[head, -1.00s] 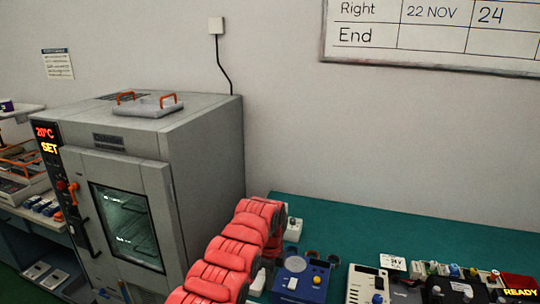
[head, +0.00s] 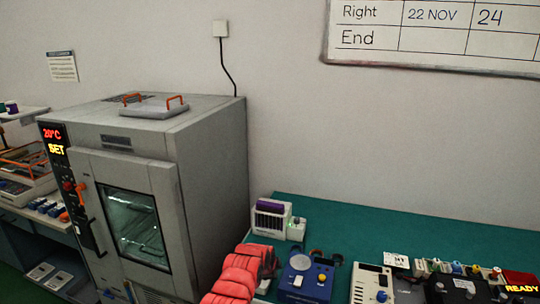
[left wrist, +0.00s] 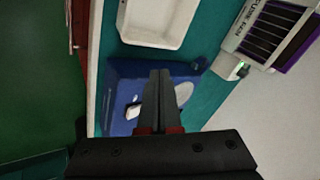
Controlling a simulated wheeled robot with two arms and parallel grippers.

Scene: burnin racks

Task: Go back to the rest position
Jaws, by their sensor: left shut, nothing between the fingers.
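My left gripper (left wrist: 159,75) shows in the left wrist view with its two dark fingers together and nothing between them. It is over a blue box (left wrist: 118,85) with a white switch; whether it touches the box I cannot tell. In the head view my red, ribbed arm comes up from the bottom edge, just left of the blue box (head: 306,278). My right gripper is in neither view.
A grey oven (head: 210,170) reading 20°C and SET stands left of the green bench (head: 390,228). A white unit with a purple top (head: 271,217) stands at the bench's back left corner. A white tray (left wrist: 155,38) lies beside the blue box. Instruments line the bench's right front.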

